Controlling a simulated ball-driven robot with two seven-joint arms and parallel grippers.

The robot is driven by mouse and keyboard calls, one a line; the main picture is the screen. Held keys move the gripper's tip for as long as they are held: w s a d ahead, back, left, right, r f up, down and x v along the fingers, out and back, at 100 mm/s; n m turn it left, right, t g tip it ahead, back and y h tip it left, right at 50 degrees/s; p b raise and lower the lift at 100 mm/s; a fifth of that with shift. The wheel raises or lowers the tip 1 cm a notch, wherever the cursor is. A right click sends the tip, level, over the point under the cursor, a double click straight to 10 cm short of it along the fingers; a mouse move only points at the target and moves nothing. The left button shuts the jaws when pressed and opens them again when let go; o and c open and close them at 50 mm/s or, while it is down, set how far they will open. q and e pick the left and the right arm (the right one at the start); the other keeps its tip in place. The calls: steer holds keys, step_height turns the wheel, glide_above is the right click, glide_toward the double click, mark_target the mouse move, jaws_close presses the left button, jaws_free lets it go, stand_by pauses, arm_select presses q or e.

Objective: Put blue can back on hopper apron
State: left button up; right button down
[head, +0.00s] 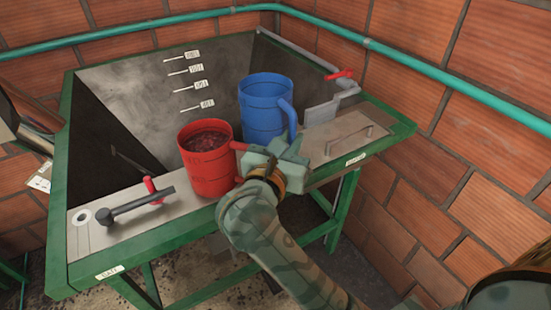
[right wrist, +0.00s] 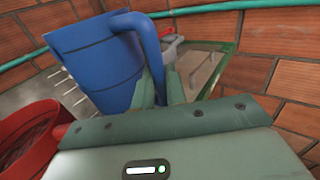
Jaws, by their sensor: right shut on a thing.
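The blue can (head: 264,108) stands about upright at the hopper's front side, right of and behind the red can. It is also large in the right wrist view (right wrist: 95,60). My right gripper (head: 289,146) is shut on the can's handle, which runs down between the fingers (right wrist: 160,90). The can's base is partly hidden by the gripper, so I cannot tell whether it touches the apron. The hopper apron (head: 335,138) is a pale metal strip along the green-framed front edge. My left gripper is not in view.
The red can (head: 207,172), full of dark red contents, stands close left of my right gripper. A black lever (head: 137,204) with a red handle lies on the apron's left part. A grey pipe with a red valve (head: 340,75) is behind right. The deep hopper (head: 150,90) opens behind.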

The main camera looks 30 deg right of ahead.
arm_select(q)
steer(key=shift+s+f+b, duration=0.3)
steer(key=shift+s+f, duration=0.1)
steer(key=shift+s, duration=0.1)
arm_select(e)
step_height(320, 180, down, 7)
steer(key=shift+s, duration=0.25)
steer(key=c, duration=1.8)
jaws_free()
steer(key=shift+f, duration=0.1)
steer(key=shift+c, duration=0.2)
steer(key=o, duration=0.4)
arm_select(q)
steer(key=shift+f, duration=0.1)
arm_select(e)
steer(key=shift+o, duration=0.2)
